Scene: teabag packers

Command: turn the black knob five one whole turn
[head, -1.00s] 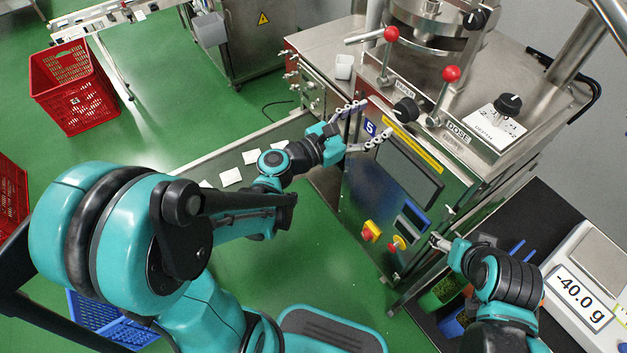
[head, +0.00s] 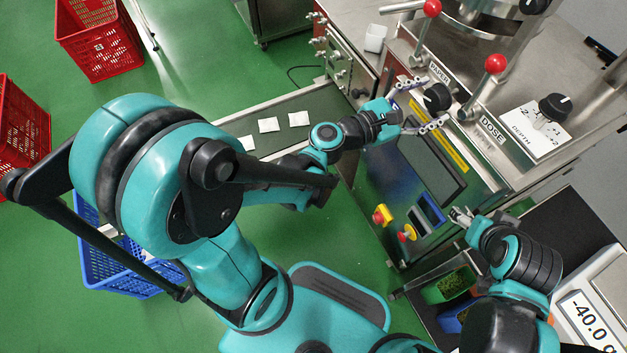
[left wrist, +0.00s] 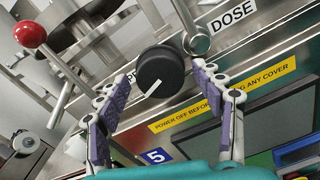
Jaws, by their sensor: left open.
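The black knob five (head: 437,97) sits on the upper front of the steel machine, beside the blue "5" label (left wrist: 156,156). In the left wrist view the knob (left wrist: 162,68) is round and black, with a white line at its lower left edge. My left gripper (head: 431,104) is open, with its fingertips on either side of the knob. A gap shows between the knob and each finger in the left wrist view, so I see no grip on it. My right gripper (head: 460,214) is near the lower right of the machine front; its jaws are too small to read.
Red-balled levers (head: 495,64) rise close to the knob. The DEPTH knob (head: 555,107) stands to the right. A yellow warning strip and a dark screen (head: 432,160) lie below. Red and yellow buttons (head: 405,233) are lower. A conveyor with white packets (head: 268,125) runs at left.

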